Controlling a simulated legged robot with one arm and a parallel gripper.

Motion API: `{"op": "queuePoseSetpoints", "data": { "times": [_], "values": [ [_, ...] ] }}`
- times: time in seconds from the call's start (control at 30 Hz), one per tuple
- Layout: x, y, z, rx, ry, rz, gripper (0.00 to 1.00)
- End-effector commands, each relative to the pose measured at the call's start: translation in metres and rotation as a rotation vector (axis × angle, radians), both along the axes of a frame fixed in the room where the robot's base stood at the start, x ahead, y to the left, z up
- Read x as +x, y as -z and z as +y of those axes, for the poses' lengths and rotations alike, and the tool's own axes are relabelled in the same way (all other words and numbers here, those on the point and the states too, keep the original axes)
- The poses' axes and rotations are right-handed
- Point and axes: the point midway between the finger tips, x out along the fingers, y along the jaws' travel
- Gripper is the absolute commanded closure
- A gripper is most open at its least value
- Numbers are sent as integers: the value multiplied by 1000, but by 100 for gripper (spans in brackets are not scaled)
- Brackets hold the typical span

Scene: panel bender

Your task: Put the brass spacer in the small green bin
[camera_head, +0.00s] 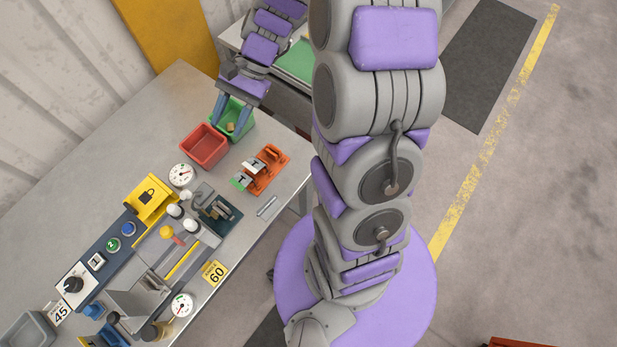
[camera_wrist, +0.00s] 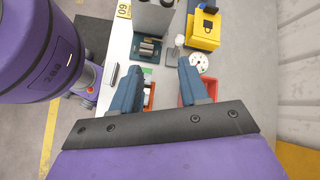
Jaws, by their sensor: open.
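The small green bin (camera_head: 248,131) stands on the workbench, beside the red bin. A small tan-brown piece (camera_head: 231,127), which looks like the brass spacer, shows inside the green bin, apart from any grip. My gripper (camera_head: 228,125) is open, pointing down over the green bin, its fingers spread to either side of the piece. In the wrist view my gripper (camera_wrist: 158,65) shows two parted blue fingers with nothing held between them. The green bin and the piece are not visible there, apparently hidden by the gripper's mount.
The red bin (camera_head: 205,146) is just left of the green one. An orange clamp fixture (camera_head: 265,170), a yellow lock box (camera_head: 150,196), a gauge (camera_head: 181,175) and the bender parts crowd the front bench. A silver rod (camera_head: 267,206) lies near the edge. The bench's left rear is clear.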

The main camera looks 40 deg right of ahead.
Motion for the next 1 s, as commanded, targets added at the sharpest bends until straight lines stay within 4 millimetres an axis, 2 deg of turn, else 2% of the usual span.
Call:
{"op": "queuePoseSetpoints", "data": {
  "times": [0.1,0.33,0.57,0.7,0.9,1.0],
  "values": [
    [-35,-19,10,-74,-130,-67,56],
    [-104,-40,14,-216,-372,-175,56],
    [-167,-53,0,-367,-595,-282,56],
    [-201,-56,-14,-451,-716,-334,56],
    [-231,-57,-32,-533,-829,-381,56],
    [-237,-57,-36,-550,-853,-391,56]
  ]
}}
